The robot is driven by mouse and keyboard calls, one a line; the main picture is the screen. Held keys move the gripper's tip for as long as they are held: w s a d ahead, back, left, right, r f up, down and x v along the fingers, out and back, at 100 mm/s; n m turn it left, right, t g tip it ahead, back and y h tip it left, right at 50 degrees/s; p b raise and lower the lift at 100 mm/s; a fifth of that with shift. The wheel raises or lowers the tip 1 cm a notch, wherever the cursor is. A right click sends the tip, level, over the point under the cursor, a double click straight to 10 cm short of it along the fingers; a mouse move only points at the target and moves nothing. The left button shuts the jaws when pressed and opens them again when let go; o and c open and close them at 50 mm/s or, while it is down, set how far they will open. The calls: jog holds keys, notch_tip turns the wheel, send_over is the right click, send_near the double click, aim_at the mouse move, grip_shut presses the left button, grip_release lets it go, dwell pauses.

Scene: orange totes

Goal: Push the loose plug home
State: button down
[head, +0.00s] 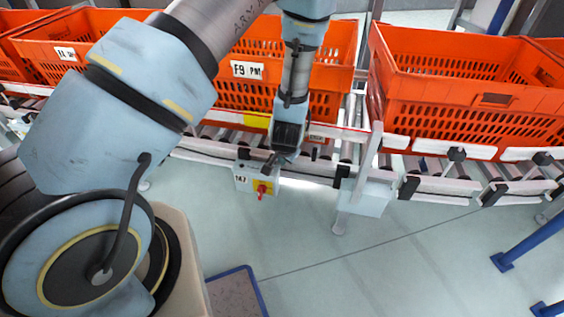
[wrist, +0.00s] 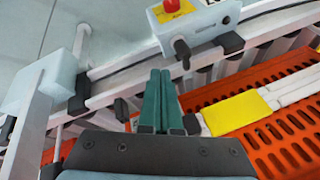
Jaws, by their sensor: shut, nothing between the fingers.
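A dark grey plug (wrist: 182,50) sticks out of the side of a pale switch box (wrist: 205,22) in the wrist view. Part of the plug stands clear of the box face; how deep it sits I cannot tell. The box also shows in the head view (head: 245,180), with a red handle (head: 262,191) on a yellow plate. My gripper (wrist: 160,76) is shut, its two green fingers side by side with nothing between them. The fingertips appear just short of the plug and slightly left of it in the wrist view. In the head view my gripper (head: 270,163) is close above the box.
A roller conveyor (head: 425,180) with pale rails and black clips runs behind the box. A pale post bracket (head: 365,197) is to the right. The floor in front is mostly clear.

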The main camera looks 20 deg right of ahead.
jog(key=v, duration=0.7)
jog(key=shift+a+r, duration=0.1)
jog(key=shift+r, duration=0.05)
jog(key=w+a+r+n+g, duration=0.35)
jog(key=a+r+n, duration=0.45)
jog(key=a+r, duration=1)
jog(key=s+a+r+n+y, duration=0.1)
jog(key=s+a+r+n, duration=0.1)
jog(key=a, duration=0.4)
jog(key=s+a+r+n, duration=0.1)
jog(key=s+a, duration=0.1)
jog(key=a, duration=0.4)
notch_tip(320, 180, up, 13)
jog(key=p, duration=1.3)
jog(key=shift+w+d, duration=0.15)
jog(key=shift+w, duration=0.1)
jog(key=c, duration=1.6)
grip_release()
jog(key=shift+f, duration=0.1)
